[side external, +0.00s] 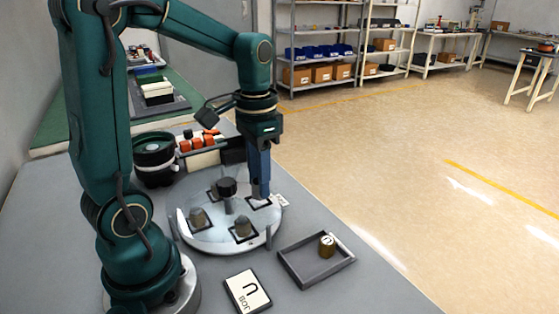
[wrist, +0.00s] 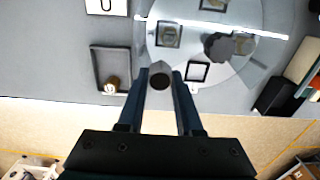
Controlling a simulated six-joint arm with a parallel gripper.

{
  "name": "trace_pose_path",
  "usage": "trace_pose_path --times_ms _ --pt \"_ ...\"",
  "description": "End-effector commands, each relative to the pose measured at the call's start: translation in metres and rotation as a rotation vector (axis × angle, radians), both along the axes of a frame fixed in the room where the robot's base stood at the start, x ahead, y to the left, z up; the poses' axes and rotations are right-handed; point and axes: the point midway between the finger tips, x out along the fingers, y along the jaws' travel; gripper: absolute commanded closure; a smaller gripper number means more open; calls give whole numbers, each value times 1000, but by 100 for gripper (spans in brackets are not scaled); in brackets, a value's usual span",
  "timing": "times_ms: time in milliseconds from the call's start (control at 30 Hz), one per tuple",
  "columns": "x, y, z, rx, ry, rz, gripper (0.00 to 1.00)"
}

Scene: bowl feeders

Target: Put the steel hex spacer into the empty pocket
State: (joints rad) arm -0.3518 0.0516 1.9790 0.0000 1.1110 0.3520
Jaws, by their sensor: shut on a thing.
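My gripper (side external: 262,192) is shut on the steel hex spacer (wrist: 160,76), a dark grey piece gripped between the fingertips in the wrist view. In the side view the fingers hide the spacer, and they point down over the near right rim of a round pale dial plate (side external: 215,240). The empty pocket (wrist: 197,72), a black square frame with a bare pale floor, lies just right of the right fingertip in the wrist view. In the side view it shows partly behind the fingertips (side external: 260,204). I cannot tell the spacer's exact height above the plate.
Other dial pockets hold grey pieces (side external: 197,218) (side external: 243,228), and a black knob (side external: 227,187) stands at the centre. A grey tray (side external: 305,278) with a brass piece (side external: 327,246) and a card (side external: 248,292) lie in front. A black bowl feeder (side external: 153,165) stands behind.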

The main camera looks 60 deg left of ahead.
Motion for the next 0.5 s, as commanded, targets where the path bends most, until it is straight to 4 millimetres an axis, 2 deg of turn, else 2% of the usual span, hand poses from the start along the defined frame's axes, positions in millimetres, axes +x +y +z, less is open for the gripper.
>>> trace_pose_path --times_ms 167,300,367,500 --pt "-3 9 6 -1 2 -37 100" --pt "-3 12 10 -2 3 -146 100" --pt "-3 21 11 -2 3 -182 100" --pt "-8 53 16 -3 3 -220 100"
